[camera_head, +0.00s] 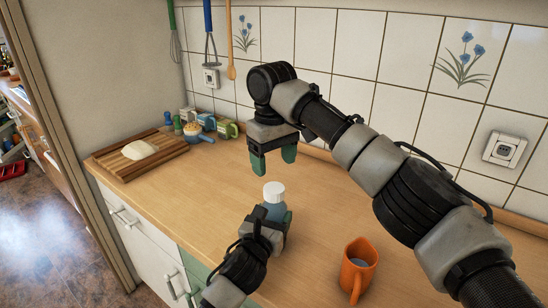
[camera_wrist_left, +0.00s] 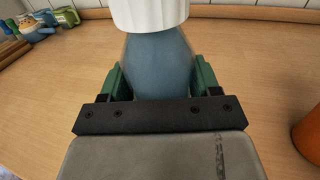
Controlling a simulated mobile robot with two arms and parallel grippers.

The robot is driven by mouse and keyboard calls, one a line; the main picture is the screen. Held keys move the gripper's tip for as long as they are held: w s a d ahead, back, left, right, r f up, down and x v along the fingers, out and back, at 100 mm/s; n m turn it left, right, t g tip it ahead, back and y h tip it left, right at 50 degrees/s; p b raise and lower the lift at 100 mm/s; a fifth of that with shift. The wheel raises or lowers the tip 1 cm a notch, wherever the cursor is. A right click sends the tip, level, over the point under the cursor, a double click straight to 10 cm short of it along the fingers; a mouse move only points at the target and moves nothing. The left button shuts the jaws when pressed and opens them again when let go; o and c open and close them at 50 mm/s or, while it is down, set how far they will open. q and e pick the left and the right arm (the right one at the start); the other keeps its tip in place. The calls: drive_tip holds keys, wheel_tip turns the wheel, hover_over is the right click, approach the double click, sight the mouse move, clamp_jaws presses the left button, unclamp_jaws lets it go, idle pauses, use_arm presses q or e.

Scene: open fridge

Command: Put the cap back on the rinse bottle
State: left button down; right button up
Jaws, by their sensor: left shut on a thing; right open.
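The rinse bottle (camera_head: 272,211) is blue and stands upright near the middle of the counter. Its white cap (camera_head: 273,191) sits on top of the bottle; I cannot tell how tightly. My left gripper (camera_head: 275,222) is shut around the bottle body. In the left wrist view the bottle (camera_wrist_left: 155,65) is between the green fingers, with the ribbed white cap (camera_wrist_left: 150,14) above it, cut off by the top edge. My right gripper (camera_head: 273,161) is open and empty, pointing down just above the cap, apart from it.
An orange mug (camera_head: 358,268) stands at the front right. A cutting board (camera_head: 118,164) with a pale lump (camera_head: 139,149) lies at the left, with cups (camera_head: 228,129) and a small blue pan (camera_head: 193,135) behind. The tiled wall closes the back.

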sight(274, 188)
drive_tip(key=n, duration=0.4)
drive_tip(key=shift+r, duration=0.15)
drive_tip(key=n, duration=0.4)
drive_tip(key=shift+s, duration=0.1)
wheel_tip(274, 188, down, 8)
idle(0.3)
